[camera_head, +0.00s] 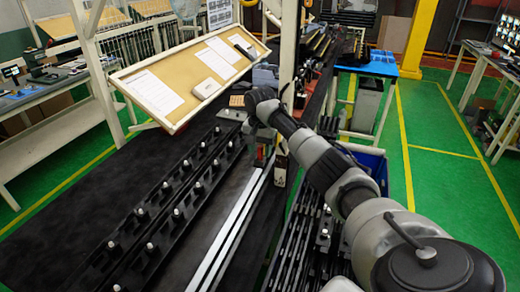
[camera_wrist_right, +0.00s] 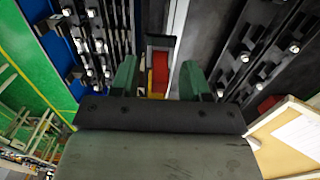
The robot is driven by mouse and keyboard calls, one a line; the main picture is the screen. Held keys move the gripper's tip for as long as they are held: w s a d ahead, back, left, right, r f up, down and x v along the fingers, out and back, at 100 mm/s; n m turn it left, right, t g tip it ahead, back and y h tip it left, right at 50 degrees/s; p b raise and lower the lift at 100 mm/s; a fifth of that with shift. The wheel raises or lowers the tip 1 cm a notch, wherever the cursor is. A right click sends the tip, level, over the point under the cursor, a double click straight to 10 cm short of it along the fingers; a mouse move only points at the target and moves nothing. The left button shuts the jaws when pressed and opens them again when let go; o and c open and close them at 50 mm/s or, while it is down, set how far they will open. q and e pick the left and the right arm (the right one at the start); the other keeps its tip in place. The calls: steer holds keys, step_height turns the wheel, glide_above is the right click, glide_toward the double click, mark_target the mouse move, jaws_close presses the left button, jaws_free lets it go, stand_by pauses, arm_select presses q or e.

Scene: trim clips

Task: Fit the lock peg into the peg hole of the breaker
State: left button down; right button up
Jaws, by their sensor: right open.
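My right gripper (camera_head: 264,137) reaches over the dark table beside the pale metal strips. In the right wrist view its two green fingers (camera_wrist_right: 158,82) are apart. A red and yellow block (camera_wrist_right: 159,72) shows between and beyond them, with dark and grey parts around it; it may be the breaker or its lock. I cannot tell whether the fingers touch it. In the head view a small dark upright item with a pale label (camera_head: 281,165) stands close beside the gripper. The lock peg and the peg hole cannot be made out. My left gripper is out of view.
Long black trim strips with pale clips (camera_head: 163,205) lie left of the pale metal strips (camera_head: 232,225). More black strips (camera_head: 300,235) are at the right, near a blue bin (camera_head: 368,160). A tilted board with papers (camera_head: 190,85) stands behind. Bare table is at the left.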

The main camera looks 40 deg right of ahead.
mark_target(260, 147)
steer(key=shift+r, duration=0.4)
step_height(260, 147, up, 9)
steer(key=b, duration=0.2)
steer(key=shift+b, duration=0.4)
steer(key=shift+r, duration=0.45)
steer(key=shift+f, duration=0.1)
